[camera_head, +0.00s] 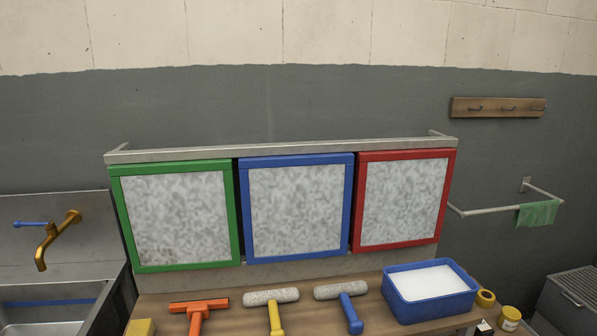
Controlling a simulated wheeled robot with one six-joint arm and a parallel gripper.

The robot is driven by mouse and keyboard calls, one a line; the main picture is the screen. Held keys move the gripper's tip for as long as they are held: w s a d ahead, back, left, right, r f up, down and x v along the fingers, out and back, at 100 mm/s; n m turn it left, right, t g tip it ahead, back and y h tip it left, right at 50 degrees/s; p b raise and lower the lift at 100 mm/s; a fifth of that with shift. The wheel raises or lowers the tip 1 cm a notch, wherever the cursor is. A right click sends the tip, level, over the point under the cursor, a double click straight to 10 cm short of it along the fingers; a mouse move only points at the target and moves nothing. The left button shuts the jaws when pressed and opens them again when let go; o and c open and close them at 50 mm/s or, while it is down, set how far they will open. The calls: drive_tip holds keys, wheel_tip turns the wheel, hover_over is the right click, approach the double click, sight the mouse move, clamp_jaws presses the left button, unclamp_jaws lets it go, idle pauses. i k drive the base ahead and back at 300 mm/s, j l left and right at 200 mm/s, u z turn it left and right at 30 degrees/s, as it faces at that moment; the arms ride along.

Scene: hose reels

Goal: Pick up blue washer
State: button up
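The blue washer (352,315) lies on the wooden counter (250,318) below the framed panels. It has a blue handle pointing toward the front and a pale grey fuzzy head across the far end. It lies between a similar washer with a yellow handle (275,315) on its left and a blue tub (431,309) on its right. Nothing covers it. My gripper is not in view.
The tub holds something white. Yellow-topped small items (509,318) stand at its right. Green, blue and red framed panels (300,208) rise behind. A sink (55,305) is at the left.

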sight(342, 290)
drive_tip(key=i+j+z, duration=0.1)
drive_tip(key=i, duration=0.25)
drive_tip(key=i+j+z, duration=0.1)
drive_tip(key=i, duration=0.25)
drive_tip(key=i+j+z, duration=0.1)
drive_tip(key=i+j, duration=0.15)
drive_tip(key=i, duration=0.15)
